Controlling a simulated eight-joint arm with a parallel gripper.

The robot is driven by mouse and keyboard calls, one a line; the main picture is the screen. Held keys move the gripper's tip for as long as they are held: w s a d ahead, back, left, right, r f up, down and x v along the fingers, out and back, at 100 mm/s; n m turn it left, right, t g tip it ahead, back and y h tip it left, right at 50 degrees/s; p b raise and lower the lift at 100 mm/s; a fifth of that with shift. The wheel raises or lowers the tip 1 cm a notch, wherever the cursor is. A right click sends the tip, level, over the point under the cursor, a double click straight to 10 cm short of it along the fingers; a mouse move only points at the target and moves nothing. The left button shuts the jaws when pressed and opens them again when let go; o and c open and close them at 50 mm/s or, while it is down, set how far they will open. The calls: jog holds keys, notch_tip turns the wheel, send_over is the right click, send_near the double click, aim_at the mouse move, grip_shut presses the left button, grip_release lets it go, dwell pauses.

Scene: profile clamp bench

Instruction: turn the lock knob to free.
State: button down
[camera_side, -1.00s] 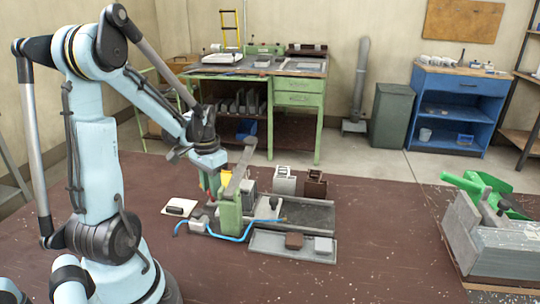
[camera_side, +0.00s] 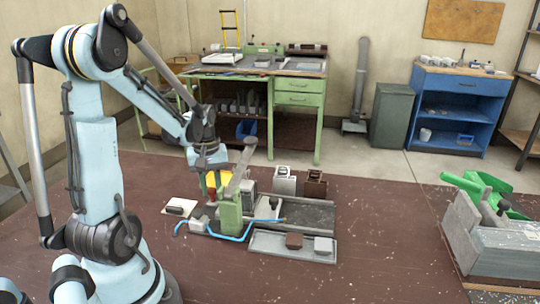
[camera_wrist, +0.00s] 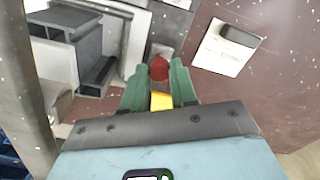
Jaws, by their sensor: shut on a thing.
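The lock knob, a red knob (camera_wrist: 158,68), shows between my fingertips in the wrist view. In the side view the red knob (camera_side: 211,191) is small and sits low beside the green upright post (camera_side: 230,213) of the clamp. My gripper (camera_side: 211,188) has two green fingers that point down, one on each side of the knob. The wrist view also shows my gripper (camera_wrist: 160,70) shut on the knob. A yellow part (camera_wrist: 161,101) shows between the fingers, nearer the palm. The knob's marking and lock position cannot be read.
A grey tray (camera_side: 268,244) with small blocks lies in front of the clamp, beside a blue cable (camera_side: 235,238). A white card (camera_wrist: 222,50) with a dark block lies to one side. A grey box (camera_side: 485,240) with green parts stands at the right. The table's middle front is clear.

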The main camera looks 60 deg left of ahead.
aim_at(212, 189)
jog(key=shift+n, duration=1.7)
jog(key=c, duration=0.9)
grip_release()
jog(key=shift+r, duration=6.05)
